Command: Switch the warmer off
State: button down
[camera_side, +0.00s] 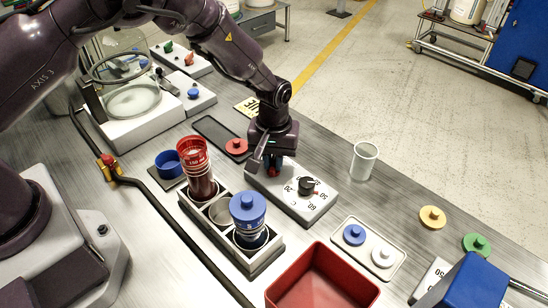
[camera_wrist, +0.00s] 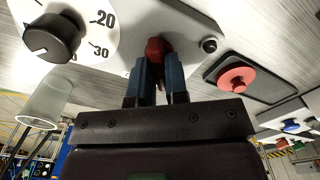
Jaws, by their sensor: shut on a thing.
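The white control box (camera_side: 318,212), apparently the warmer's, lies on the bench with a black dial (camera_side: 307,185) in a numbered scale. The dial (camera_wrist: 52,37) is at the upper left of the wrist view. A red switch lever (camera_wrist: 156,48) stands on the same box, near a small black knob (camera_wrist: 209,45). My gripper (camera_wrist: 159,72) is shut on the red lever, with a blue finger on each side. In the side view my gripper (camera_side: 272,170) is low over the box's far end and mostly hides the lever. I cannot tell the switch's position.
A rack (camera_side: 263,261) with a red and a blue-capped container stands left of the box. A clear cup (camera_side: 364,161) stands to the right. A red bin (camera_side: 322,275) and a tray with blue and white caps (camera_side: 342,230) are in front. A red button (camera_side: 236,146) lies behind.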

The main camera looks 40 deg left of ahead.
aim_at(272, 161)
jog(key=c, duration=1.1)
grip_release()
jog(key=shift+c, duration=0.2)
notch_tip(272, 161, up, 13)
jog(key=s+a+r+m+t, duration=0.2)
jog(key=s+a+r, duration=0.3)
jog(key=s+r, duration=0.4)
jog(key=s+a+r+m+t, duration=0.3)
jog(key=s+r, duration=0.6)
jog(key=s, duration=0.6)
jog(key=a+m, duration=0.2)
jog(key=a, duration=0.1)
jog(key=shift+s+t, duration=0.3)
